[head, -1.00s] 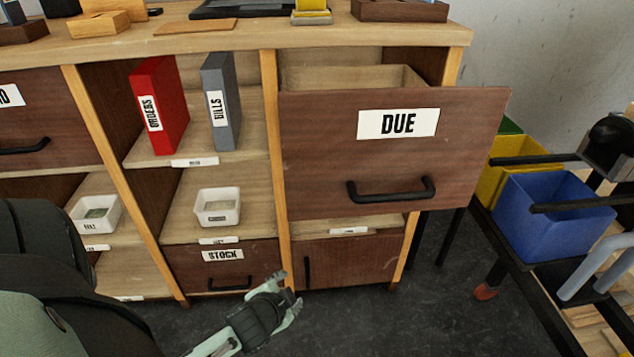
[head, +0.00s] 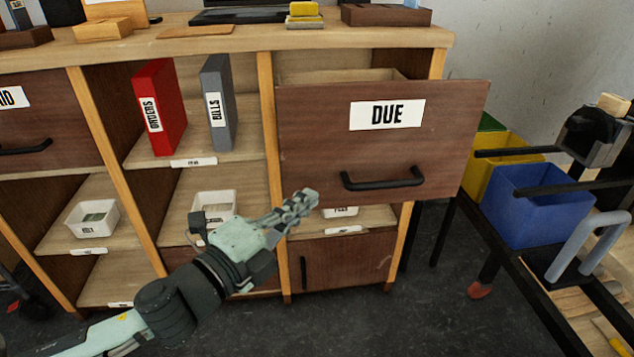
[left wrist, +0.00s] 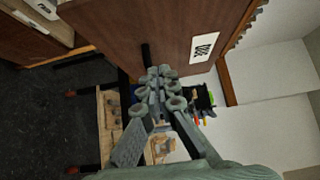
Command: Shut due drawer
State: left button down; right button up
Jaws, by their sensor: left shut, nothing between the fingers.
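The DUE drawer (head: 420,150) is a brown front with a white label and a black bar handle (head: 382,180). It stands pulled out from the top right of the cabinet, its open top showing behind the front. My right gripper is not in view.
The cabinet (head: 267,150) has a red binder (head: 158,105), a grey binder (head: 217,100) and white bins (head: 92,218) on its shelves. A cart with a blue bin (head: 540,205) and a yellow bin (head: 490,170) stands right of the drawer. Dark floor (head: 370,315) lies clear in front.

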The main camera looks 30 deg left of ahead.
aim_at(331, 163)
pick_arm(q)
jog(key=w, duration=0.7)
jog(key=shift+w+a, duration=0.2)
jog(key=shift+a, duration=0.2)
jog(key=shift+w+a, duration=0.25)
jog(key=shift+w, duration=0.15)
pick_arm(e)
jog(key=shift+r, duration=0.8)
